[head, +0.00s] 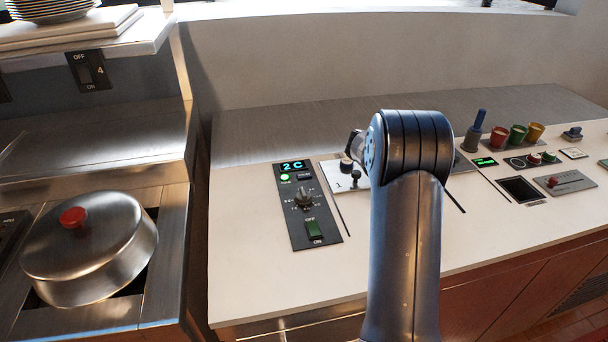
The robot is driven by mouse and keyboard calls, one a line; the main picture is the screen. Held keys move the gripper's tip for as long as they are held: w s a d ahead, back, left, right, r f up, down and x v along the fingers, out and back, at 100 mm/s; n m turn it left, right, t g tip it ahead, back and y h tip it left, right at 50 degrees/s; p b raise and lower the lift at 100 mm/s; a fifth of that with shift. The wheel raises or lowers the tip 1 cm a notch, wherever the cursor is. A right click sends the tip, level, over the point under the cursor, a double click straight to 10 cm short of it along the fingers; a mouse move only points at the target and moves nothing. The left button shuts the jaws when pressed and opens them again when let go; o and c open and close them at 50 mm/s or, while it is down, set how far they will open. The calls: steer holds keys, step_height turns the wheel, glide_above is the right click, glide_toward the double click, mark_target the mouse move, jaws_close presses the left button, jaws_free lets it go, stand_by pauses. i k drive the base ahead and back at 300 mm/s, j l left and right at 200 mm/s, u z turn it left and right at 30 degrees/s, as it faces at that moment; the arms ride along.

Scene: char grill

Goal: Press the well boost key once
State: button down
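A dark control panel (323,233) lies on the white counter left of my arm. Its display (292,167) reads "2 C" in cyan. Below the display are a round green lit button (284,178) and a small dark key (304,177) whose label is too small to read. I cannot tell for sure which is the well boost key. My arm rises in the middle of the view and bends away.
Right of the panel, a white plate with a small lever (355,178) is partly hidden by my arm. Farther right are coloured cups (517,134), a dark screen (519,190) and a grey box with a red button (566,183). A lidded pot (90,250) stands left.

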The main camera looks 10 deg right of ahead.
mark_target(308, 175)
steer(key=j+z, duration=0.6)
steer(key=z, duration=0.2)
steer(key=k+l, duration=0.05)
